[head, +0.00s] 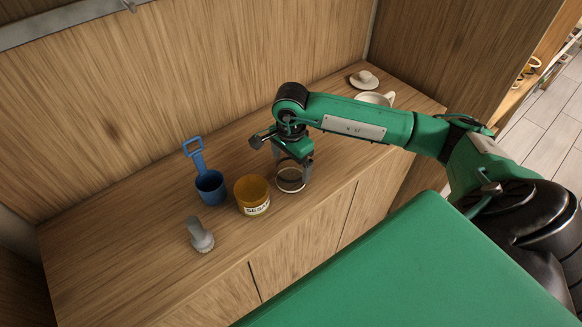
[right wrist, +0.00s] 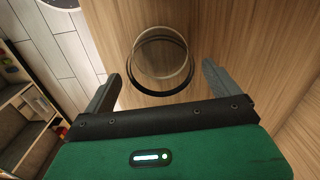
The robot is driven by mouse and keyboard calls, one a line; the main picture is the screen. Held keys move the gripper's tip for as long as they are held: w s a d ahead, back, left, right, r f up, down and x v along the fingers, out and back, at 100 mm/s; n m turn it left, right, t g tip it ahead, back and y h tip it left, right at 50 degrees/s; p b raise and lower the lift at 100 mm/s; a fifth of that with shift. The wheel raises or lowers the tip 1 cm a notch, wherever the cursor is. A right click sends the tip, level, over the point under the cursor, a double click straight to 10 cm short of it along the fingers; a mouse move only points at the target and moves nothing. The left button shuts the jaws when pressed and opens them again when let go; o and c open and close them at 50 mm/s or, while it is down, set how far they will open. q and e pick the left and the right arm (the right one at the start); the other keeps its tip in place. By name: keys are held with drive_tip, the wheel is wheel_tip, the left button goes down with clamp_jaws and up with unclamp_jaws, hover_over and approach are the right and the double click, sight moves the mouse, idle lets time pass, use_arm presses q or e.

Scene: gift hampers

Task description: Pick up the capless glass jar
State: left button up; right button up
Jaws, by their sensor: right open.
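The capless glass jar (head: 290,178) is clear and open-topped, and stands upright on the wooden cabinet top near its front edge. In the right wrist view the jar (right wrist: 160,58) shows from above as round rims, beyond and between my fingers. My right gripper (head: 291,162) points down over the jar in the head view, and its fingers partly hide it. In the right wrist view the gripper (right wrist: 159,80) is open, with a finger on each side of the jar and no visible contact. My left gripper is not in view.
Left of the jar stand an amber labelled jar (head: 252,194), a blue scoop (head: 210,186) and a grey knobbed object (head: 200,237). A white cup (head: 375,98) and a saucer with a small item (head: 363,80) stand at the back right. The cabinet top's left part (head: 110,240) is clear.

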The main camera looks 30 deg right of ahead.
drive_tip(key=c, duration=1.2)
drive_tip(key=shift+w+r, duration=0.1)
drive_tip(key=shift+r, duration=0.55)
drive_tip(key=shift+r+b, duration=1.75)
drive_tip(key=shift+r, duration=7.6)
